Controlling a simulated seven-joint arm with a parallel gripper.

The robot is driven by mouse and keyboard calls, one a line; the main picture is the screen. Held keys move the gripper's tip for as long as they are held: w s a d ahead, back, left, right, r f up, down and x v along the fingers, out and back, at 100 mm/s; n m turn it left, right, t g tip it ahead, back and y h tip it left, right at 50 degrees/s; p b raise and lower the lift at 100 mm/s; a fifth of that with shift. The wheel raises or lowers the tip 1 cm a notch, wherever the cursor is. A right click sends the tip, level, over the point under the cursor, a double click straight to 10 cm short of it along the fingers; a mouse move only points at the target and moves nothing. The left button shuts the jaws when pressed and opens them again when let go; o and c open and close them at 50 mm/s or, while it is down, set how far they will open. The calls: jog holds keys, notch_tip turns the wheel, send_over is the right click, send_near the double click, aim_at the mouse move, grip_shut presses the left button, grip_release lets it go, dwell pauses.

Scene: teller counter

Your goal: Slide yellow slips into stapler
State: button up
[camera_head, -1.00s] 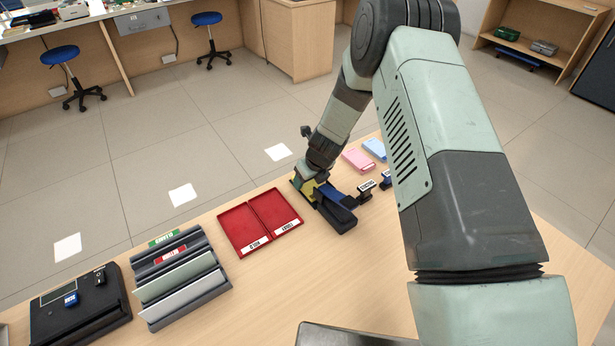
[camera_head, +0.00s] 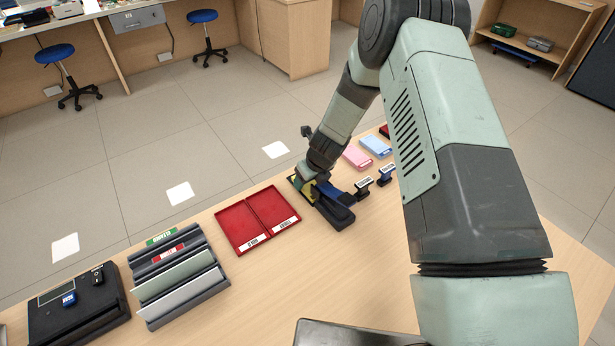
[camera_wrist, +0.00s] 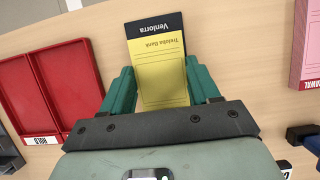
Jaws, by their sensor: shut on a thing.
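The yellow slips (camera_wrist: 162,72) have a black header and printed lettering. In the wrist view they lie between the two green fingers of my gripper (camera_wrist: 158,68), which is shut on them. In the head view a bit of yellow shows at my gripper (camera_head: 309,187), low over the counter. The blue and black stapler (camera_head: 337,211) is right beside it, on the near right side. My gripper partly covers the stapler's far end, so I cannot tell whether the slips are inside it.
A red two-part tray (camera_head: 236,228) lies left of the stapler. Pink (camera_head: 357,156) and blue (camera_head: 376,146) pads and small black stamps (camera_head: 363,187) stand to the right. A slotted rack (camera_head: 180,277) and a black device (camera_head: 75,312) are at left.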

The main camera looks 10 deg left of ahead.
jog(key=shift+s+d, duration=0.15)
jog(key=shift+s, duration=0.05)
jog(key=o, duration=1.2)
jog(key=shift+r, duration=0.1)
jog(key=shift+r, duration=3.4)
